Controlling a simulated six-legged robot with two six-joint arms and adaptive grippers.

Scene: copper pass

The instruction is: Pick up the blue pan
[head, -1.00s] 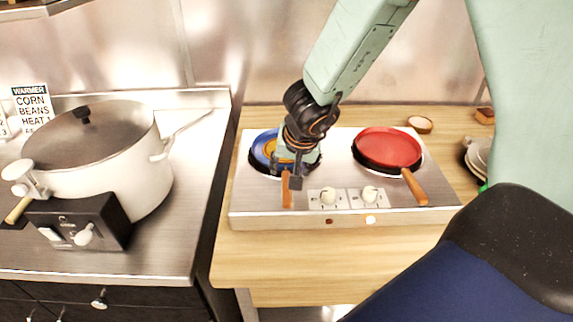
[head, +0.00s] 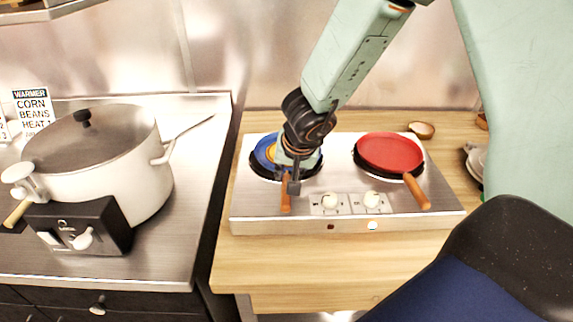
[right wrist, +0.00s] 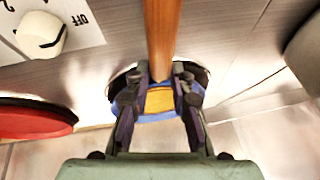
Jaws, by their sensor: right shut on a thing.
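The blue pan (head: 262,150) sits on the left burner of the cooktop, partly hidden behind my right arm. Its orange-brown handle (head: 286,201) points toward the front of the cooktop. My right gripper (head: 291,181) is shut on the pan's handle near the pan. In the right wrist view, the handle (right wrist: 161,35) runs up from between the two dark fingers (right wrist: 166,74), with the blue pan (right wrist: 155,115) below them and something yellow showing in it. I cannot see any clear gap between the pan and the burner. My left gripper is not in view.
The silver cooktop (head: 410,222) stands on a wooden counter (head: 340,257). A red pan (head: 390,152) sits on the right burner. A large lidded white pot (head: 140,170) stands on the metal counter at left. A small brown bowl (head: 421,130) lies behind at right.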

